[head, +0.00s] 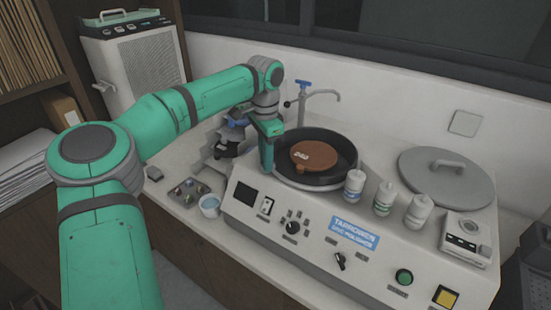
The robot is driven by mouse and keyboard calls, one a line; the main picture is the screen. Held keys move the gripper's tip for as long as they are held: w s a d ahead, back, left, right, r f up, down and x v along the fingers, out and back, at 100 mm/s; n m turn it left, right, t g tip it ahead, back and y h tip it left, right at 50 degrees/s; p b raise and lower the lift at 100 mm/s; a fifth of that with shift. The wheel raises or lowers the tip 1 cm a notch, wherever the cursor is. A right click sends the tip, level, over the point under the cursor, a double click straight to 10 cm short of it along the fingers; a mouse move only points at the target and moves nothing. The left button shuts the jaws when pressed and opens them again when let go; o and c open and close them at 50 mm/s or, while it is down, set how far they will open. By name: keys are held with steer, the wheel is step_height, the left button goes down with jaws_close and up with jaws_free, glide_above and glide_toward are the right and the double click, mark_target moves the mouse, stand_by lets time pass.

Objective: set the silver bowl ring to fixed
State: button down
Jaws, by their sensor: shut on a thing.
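The polisher's round bowl (346,147) is dark, with a brown disc (315,155) inside that carries a small pale mark. My green gripper (267,166) points down at the left edge of the bowl. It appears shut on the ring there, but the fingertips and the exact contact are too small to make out. I cannot read any setting mark on the ring.
A blue-handled tap (305,92) stands behind the bowl. White bottles (383,198) stand to its right, before a grey round lid (446,180). A cup (209,206) and a small tray (187,193) sit left of the machine. A grey device (226,149) stands close behind my gripper.

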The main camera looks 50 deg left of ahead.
steer(key=shift+w+d, duration=0.4)
steer(key=c, duration=1.7)
jaws_free()
steer(key=shift+s+a+r, duration=0.1)
steer(key=shift+s+a, duration=0.1)
step_height(320, 180, up, 11)
steer(key=shift+f, duration=0.2)
